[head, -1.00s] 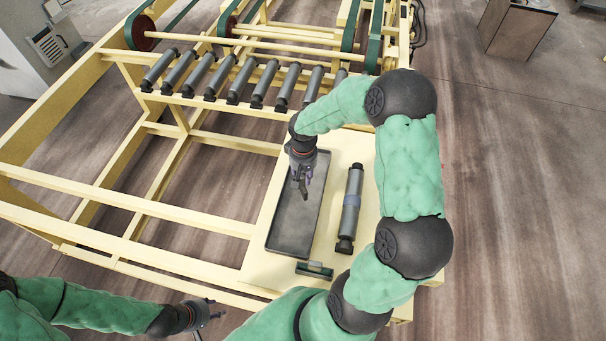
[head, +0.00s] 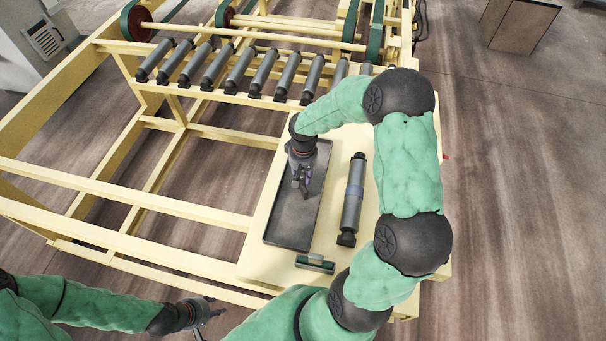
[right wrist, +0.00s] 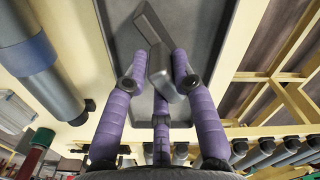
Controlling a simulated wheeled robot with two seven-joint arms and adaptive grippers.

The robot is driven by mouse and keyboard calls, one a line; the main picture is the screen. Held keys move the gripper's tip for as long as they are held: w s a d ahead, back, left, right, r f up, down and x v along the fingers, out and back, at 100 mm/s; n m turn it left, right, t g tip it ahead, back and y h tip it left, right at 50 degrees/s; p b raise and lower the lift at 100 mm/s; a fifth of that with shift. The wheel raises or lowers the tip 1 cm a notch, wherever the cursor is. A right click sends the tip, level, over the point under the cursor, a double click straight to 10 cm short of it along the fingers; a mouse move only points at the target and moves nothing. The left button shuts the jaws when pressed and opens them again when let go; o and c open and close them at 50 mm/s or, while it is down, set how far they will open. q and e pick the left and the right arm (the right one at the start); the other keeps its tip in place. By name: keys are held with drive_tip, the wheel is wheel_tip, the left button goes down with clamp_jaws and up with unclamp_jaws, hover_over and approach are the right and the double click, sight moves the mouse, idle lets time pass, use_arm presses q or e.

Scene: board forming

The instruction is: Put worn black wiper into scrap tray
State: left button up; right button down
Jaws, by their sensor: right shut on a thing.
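The scrap tray (head: 290,225) is a long dark grey tray on the pale yellow board. My right gripper (head: 302,188) is over the tray, between its middle and far end. In the right wrist view its purple fingers are shut on the worn black wiper (right wrist: 162,68), a dark T-shaped piece. The wiper hangs tilted over the tray floor, which also shows in that view (right wrist: 205,30). I cannot tell whether it touches the floor. My left gripper (head: 208,318) is at the bottom edge, its fingers apart, empty and away from the tray.
A grey roller with a blue band (head: 352,200) lies right of the tray. A small green-and-grey wiper (head: 315,264) lies by the tray's near end. A row of grey rollers (head: 240,72) sits on the yellow frame behind. Open frame gaps are to the left.

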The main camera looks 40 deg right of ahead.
drive_tip(key=c, duration=0.9)
unclamp_jaws()
drive_tip(key=shift+c, duration=0.2)
wheel_tip(320, 180, up, 12)
